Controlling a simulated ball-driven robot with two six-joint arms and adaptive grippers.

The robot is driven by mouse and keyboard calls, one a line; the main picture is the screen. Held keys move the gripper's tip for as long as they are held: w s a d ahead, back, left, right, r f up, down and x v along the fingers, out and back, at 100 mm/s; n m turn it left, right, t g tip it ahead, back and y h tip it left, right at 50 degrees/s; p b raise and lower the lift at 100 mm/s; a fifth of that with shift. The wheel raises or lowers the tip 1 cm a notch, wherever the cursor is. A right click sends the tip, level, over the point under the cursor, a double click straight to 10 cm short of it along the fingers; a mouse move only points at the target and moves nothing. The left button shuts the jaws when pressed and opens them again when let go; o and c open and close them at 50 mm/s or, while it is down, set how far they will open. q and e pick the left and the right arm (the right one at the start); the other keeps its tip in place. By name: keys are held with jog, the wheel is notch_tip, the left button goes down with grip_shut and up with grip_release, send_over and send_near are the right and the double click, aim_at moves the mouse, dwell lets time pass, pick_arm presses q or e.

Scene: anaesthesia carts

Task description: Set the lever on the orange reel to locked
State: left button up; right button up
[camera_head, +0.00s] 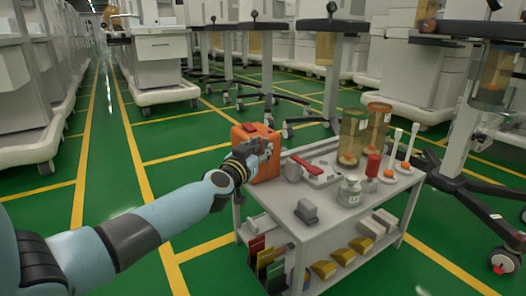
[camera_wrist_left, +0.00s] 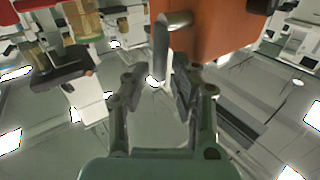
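The orange reel (camera_head: 262,141) stands at the left end of the white cart's top. In the left wrist view its orange body (camera_wrist_left: 220,28) fills the upper right. A grey bent lever (camera_wrist_left: 161,48) shows against its side, pointing down the picture. My left gripper (camera_head: 262,150) is at the reel's near face and hides part of it. In the wrist view the left gripper (camera_wrist_left: 156,88) is open, with a gap between its fingers. The lever's lower end appears in line with that gap; contact cannot be told. My right gripper is not in view.
The white cart top (camera_head: 330,213) also holds a red-handled grey device (camera_head: 308,168), a grey block (camera_head: 307,211), a glass jar (camera_head: 349,192), a red-capped bottle (camera_head: 372,170) and two amber cylinders (camera_head: 352,137). Other carts stand behind. Green floor is free at left.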

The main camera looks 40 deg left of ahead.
pick_arm(q)
jog(key=shift+w+a, duration=0.15)
jog(key=shift+w, duration=0.45)
grip_shut()
